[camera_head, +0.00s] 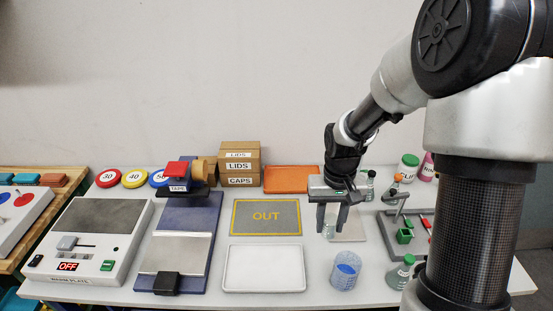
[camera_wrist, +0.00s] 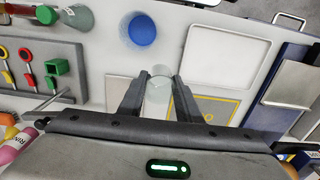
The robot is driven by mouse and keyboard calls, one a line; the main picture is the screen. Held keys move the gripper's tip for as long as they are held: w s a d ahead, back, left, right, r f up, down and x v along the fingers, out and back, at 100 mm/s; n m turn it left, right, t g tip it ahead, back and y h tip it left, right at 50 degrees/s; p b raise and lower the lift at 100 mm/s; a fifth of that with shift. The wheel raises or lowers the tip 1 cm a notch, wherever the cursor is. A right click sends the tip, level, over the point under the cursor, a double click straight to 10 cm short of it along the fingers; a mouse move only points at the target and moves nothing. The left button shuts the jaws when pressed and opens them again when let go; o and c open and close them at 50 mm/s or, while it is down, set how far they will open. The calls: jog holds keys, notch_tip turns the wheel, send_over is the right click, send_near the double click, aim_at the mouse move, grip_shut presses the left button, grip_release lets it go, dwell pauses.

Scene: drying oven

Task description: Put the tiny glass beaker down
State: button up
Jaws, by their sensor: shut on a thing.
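My gripper (camera_head: 331,218) points down over the table, right of the middle in the head view. It is shut on the tiny glass beaker (camera_head: 328,231), a small clear vessel between the fingertips. The beaker (camera_wrist: 158,92) also shows between the fingers of my gripper (camera_wrist: 158,82) in the wrist view. It hangs near the edge of a pale square plate (camera_head: 352,231), close to the grey OUT mat (camera_head: 266,231). I cannot tell whether its base touches anything.
A container with blue contents (camera_head: 345,272) stands in front of my gripper. A white tray (camera_head: 264,289) lies at the front left of it. A green-capped flask (camera_head: 400,274) and a grey rack (camera_head: 388,228) stand to the right.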

jog(key=w+a+f+n+b, duration=0.1)
jog(key=w+a+f+n, duration=0.1)
jog(key=w+n, duration=0.3)
jog(key=w+a+f+n+b, duration=0.15)
jog(key=w+n, duration=0.25)
jog(key=w, duration=0.4)
jog(key=p, duration=0.1)
send_over(305, 226)
notch_tip(305, 226, down, 5)
jog(key=shift+s+f, duration=0.1)
jog(key=shift+f, duration=2.3)
jog(key=shift+f, duration=0.15)
jog(key=o, duration=1)
